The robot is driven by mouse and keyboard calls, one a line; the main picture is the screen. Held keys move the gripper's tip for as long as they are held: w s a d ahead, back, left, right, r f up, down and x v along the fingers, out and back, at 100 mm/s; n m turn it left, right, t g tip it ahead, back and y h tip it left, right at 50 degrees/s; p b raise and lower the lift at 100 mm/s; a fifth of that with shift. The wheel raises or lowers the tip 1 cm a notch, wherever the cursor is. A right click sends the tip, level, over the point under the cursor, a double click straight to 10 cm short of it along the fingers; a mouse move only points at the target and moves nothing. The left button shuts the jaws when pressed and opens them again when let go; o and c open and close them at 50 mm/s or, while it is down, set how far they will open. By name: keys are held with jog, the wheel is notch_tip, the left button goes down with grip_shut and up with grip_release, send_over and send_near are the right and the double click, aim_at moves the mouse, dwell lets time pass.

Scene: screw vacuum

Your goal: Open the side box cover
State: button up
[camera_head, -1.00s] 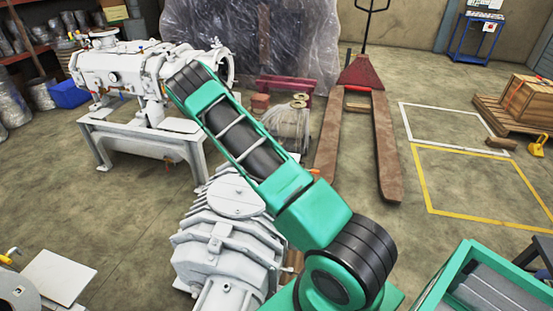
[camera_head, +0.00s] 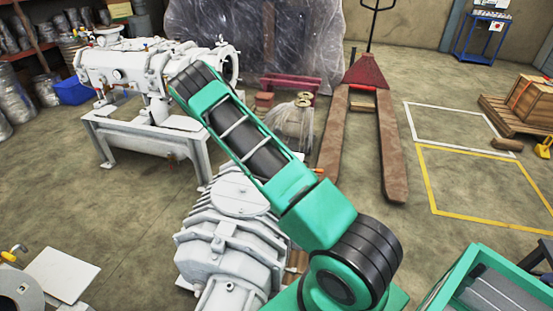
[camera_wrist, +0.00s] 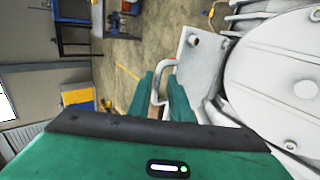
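In the wrist view, the two green fingers of my gripper (camera_wrist: 164,92) point away from the camera, with a visible gap between them. A pale bent handle (camera_wrist: 157,82) with a reddish end shows in that gap. It stands beside a flat pale plate (camera_wrist: 200,55) with bolt holes, which may be the side box cover. Whether the fingers touch the handle cannot be told. The white ribbed vacuum pump body (camera_head: 230,235) is at the lower middle of the head view. My arm hides part of it, and my gripper is hidden there.
Another white machine (camera_head: 145,65) stands on a grey frame at the back left. A red pallet jack (camera_head: 366,75) stands behind my arm. A wooden crate (camera_head: 535,102) is at the right. The floor around the painted rectangles is mostly clear.

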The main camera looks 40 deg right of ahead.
jog(key=shift+a, duration=0.1)
jog(key=v, duration=1)
jog(key=shift+w+r, duration=0.25)
jog(key=shift+w, duration=0.05)
jog(key=shift+a, duration=0.15)
